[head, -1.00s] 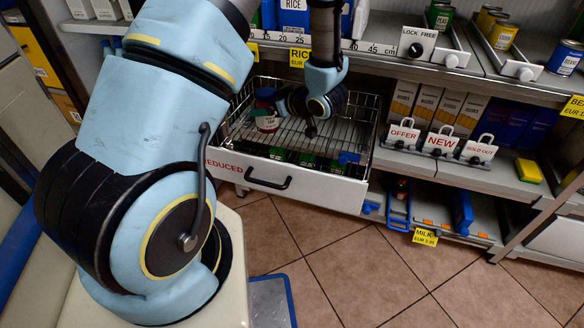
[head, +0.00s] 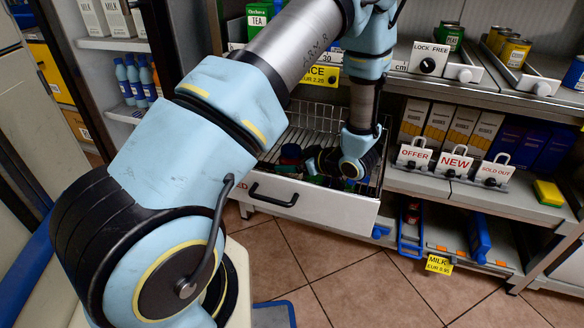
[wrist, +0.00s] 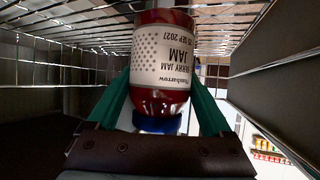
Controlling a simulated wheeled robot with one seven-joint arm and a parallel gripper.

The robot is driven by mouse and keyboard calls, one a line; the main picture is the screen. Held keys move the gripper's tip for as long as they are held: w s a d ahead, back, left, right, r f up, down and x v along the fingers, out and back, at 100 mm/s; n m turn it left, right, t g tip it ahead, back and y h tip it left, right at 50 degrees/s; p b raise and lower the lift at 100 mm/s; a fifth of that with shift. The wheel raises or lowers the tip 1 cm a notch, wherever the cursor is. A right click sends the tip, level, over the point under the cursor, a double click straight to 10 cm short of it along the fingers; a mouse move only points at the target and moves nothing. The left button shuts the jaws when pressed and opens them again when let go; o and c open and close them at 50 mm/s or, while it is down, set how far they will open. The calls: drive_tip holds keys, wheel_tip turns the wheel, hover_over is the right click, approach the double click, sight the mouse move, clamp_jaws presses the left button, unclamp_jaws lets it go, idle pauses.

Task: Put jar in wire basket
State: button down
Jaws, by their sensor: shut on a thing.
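The jar (wrist: 163,65) is a red berry jam jar with a white label and a blue lid. In the wrist view it appears upside down between the green fingers of my gripper (wrist: 160,112), which is shut on it. In the head view the jar (head: 290,153) shows only in part, left of my gripper (head: 312,163). Both are within the wire basket (head: 318,117), behind its white front panel. Wire mesh (wrist: 60,57) surrounds the jar in the wrist view. I cannot tell whether the jar's base touches the wire floor.
The basket's white front panel (head: 325,207) has a black handle. Green and blue items lie low behind it, partly hidden. A shelf with a yellow price tag (head: 319,75) overhangs the back. Sign holders (head: 456,163) stand to the right. The tiled floor (head: 350,270) in front is clear.

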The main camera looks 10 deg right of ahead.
drive_tip(key=shift+f, duration=0.6)
drive_tip(key=shift+f, duration=0.1)
unclamp_jaws()
drive_tip(key=p+v, duration=0.1)
drive_tip(key=v, duration=0.6)
drive_tip(key=shift+s, duration=0.2)
drive_tip(key=shift+d, duration=0.15)
